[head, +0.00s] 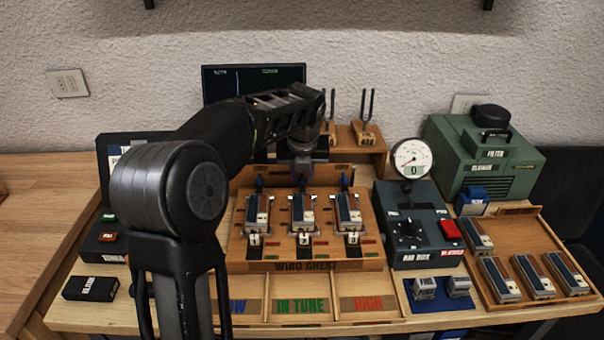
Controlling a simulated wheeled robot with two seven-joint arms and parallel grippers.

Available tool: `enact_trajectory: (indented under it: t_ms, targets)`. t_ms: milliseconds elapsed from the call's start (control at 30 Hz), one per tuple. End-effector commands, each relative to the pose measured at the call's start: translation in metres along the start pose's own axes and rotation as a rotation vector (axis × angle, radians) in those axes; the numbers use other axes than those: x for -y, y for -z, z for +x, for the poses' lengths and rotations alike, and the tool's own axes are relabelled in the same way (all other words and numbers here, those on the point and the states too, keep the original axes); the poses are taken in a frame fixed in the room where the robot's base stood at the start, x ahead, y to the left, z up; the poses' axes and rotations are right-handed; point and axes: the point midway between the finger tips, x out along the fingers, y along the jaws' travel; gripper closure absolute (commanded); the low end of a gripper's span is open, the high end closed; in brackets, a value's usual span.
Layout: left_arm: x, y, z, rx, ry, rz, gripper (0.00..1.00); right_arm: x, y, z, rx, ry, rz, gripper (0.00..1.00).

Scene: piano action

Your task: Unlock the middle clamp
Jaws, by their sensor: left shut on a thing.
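The wind chest (305,266) is a wooden box with three small reed blocks in a row on it. The middle block (303,212) sits between the left block (257,213) and the right block (348,213). My left gripper (302,180) points down just behind the middle block, shut at the middle clamp's lever. The gripper mostly hides that lever. My right gripper is not in view.
A wooden rack with tuning forks (367,133) stands behind the chest. The air box (410,225) with a gauge (412,158) is close on the right. A tray (515,210) of several blocks lies farther right. A dark monitor (225,82) stands behind.

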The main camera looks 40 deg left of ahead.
Motion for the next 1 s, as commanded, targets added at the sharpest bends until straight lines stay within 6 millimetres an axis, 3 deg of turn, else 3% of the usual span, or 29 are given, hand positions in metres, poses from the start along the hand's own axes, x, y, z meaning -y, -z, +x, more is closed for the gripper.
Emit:
enact_trajectory:
  t_ms: [567, 1000]
  targets:
    - [0.001, 0.0, -0.001, 0.0, -0.01, -0.024, 1.0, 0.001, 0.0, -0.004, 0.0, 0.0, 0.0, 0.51]
    - [0.003, -0.002, -0.004, -0.001, -0.103, -0.246, 1.0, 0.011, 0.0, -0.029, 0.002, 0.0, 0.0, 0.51]
